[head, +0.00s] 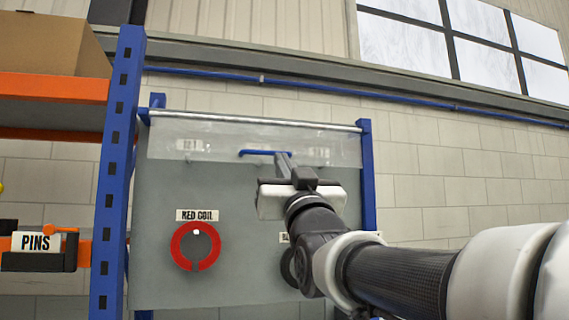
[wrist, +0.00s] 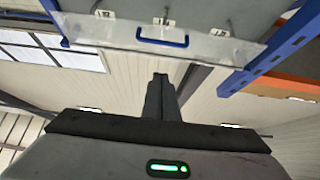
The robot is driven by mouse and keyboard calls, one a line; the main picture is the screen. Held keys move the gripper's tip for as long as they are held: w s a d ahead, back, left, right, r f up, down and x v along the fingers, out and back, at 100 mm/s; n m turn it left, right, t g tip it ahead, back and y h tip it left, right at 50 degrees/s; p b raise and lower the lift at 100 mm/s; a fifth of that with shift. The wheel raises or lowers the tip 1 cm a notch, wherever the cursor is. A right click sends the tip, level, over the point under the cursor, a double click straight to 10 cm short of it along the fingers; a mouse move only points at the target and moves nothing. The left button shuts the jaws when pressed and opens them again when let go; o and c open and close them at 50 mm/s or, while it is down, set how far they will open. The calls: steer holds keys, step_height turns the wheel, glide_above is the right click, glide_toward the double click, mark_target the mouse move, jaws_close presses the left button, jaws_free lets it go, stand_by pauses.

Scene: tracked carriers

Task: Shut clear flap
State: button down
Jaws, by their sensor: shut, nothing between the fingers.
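The clear flap (head: 215,140) hangs from a metal rod across the top of a grey board (head: 160,235). In the head view it spans only the top strip, and the red coil shows below it. Its blue handle (head: 262,152) is on its lower edge. The flap (wrist: 100,30) and its handle (wrist: 162,38) also show at the top of the wrist view, which looks upside down. My gripper (head: 284,158) is shut and empty. In the head view its fingertips overlap the handle's right end; in the wrist view they (wrist: 160,78) are apart from it.
A red coil (head: 178,250) hangs on the board under its label, and a dark round item (head: 289,267) is partly behind my arm. A blue and orange shelf rack (head: 115,170) stands at left with a cardboard box (head: 40,42) and a PINS bin (head: 38,245). Right of the board is bare wall.

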mark_target(269, 153)
steer(key=shift+g, duration=0.5)
steer(key=p+x, duration=0.6)
steer(key=x, duration=0.1)
steer(key=f+p+x, duration=0.1)
steer(key=p+x, duration=0.2)
steer(key=shift+w+r, duration=0.1)
steer(key=shift+w, duration=0.9)
steer(key=shift+w+a+f+b, duration=0.2)
steer(key=shift+w+f+b, duration=0.25)
steer(key=shift+f+b, duration=0.15)
steer(key=shift+r, duration=0.25)
steer(key=shift+f+b, duration=0.15)
steer(key=shift+b, duration=0.2)
